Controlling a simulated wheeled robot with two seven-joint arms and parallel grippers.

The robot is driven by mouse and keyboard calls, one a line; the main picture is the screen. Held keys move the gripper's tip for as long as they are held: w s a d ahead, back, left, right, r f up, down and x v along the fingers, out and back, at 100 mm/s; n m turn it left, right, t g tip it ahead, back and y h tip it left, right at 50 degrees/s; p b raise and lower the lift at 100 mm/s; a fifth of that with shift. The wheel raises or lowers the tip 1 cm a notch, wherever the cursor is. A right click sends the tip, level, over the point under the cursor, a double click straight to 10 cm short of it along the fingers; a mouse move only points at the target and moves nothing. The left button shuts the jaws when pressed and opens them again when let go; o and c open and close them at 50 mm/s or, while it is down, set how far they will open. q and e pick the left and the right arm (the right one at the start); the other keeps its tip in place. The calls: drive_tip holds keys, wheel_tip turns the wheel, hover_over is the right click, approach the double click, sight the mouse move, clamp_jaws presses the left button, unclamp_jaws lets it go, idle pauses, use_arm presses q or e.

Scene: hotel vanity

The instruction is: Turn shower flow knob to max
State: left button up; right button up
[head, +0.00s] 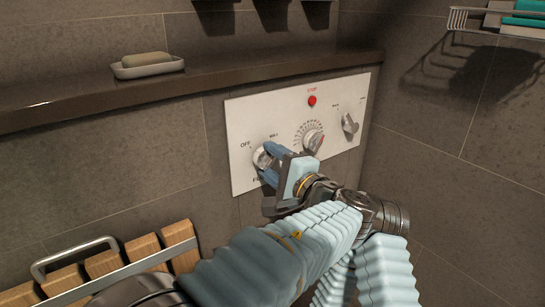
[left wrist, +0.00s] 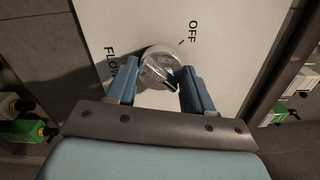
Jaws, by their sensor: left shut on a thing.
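The shower flow knob (head: 262,158) is a round silvery knob at the left of a white control panel (head: 237,122), under the words OFF and MAX. In the left wrist view the knob (left wrist: 158,64) sits between my two blue fingers, with OFF to its upper right and FLOW to its left. My left gripper (head: 270,164) is shut on the knob, and its fingers and wrist hide part of the knob and the FLOW label in the head view. My right gripper is not in view.
A dial (head: 312,138), a red STOP button (head: 312,100) and a lever knob (head: 349,123) share the panel. A dark ledge (head: 220,76) with a soap dish (head: 148,68) runs above. A wooden slatted seat (head: 145,247) is lower left, and a wire rack (head: 480,19) is upper right.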

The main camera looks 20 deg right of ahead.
use_arm(q)
drive_tip(key=shift+r, duration=0.15)
drive_tip(key=o, duration=1)
drive_tip(key=shift+o, duration=0.2)
drive_tip(key=shift+s+d, duration=0.1)
drive_tip(key=shift+s, duration=0.2)
drive_tip(key=b+v, duration=0.1)
drive_tip(key=v, duration=1.2)
drive_tip(key=shift+s, duration=0.1)
